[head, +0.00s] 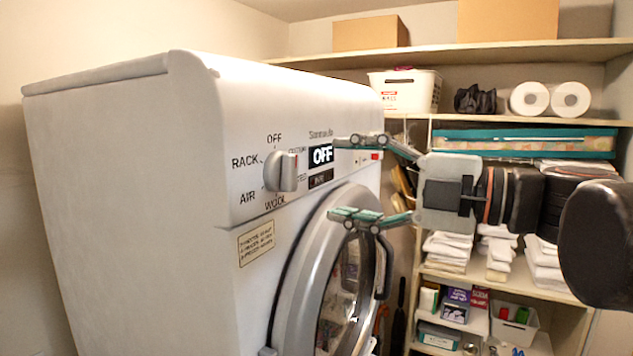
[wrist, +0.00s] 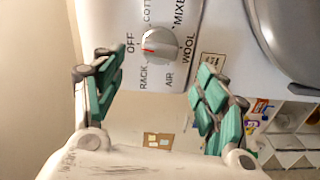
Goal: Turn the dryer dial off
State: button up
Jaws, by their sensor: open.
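The white dryer (head: 130,140) fills the left of the head view. Its grey dial (head: 281,171) sits on the front panel among the labels OFF, RACK, AIR and WOOL. My gripper (head: 346,178) is open and empty in front of the panel, to the right of the dial. In the wrist view the gripper (wrist: 158,70) has its green-padded fingers spread on either side below the dial, apart from it.
The round dryer door (head: 305,275) with its dark handle lies just below my gripper. Shelves (head: 500,52) with towels, paper rolls (head: 529,98), a white bin (head: 404,91) and boxes stand behind on the right. A plain wall is at the left.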

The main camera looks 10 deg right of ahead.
aim_at(295, 174)
jog(key=shift+v, duration=1.9)
jog(key=w+a+m, duration=0.2)
jog(key=a+m, duration=0.1)
jog(key=m, duration=0.9)
jog(key=w+a+m+p, duration=0.1)
jog(key=w+a+m, duration=0.2)
jog(key=m, duration=0.9)
jog(key=w+a+m+p, duration=0.1)
jog(key=w+a+m, duration=0.1)
jog(key=m, duration=0.9)
jog(key=shift+w+a+m, duration=0.2)
jog(key=shift+a+m, duration=0.2)
jog(key=shift+a, duration=0.35)
jog(key=c, duration=1)
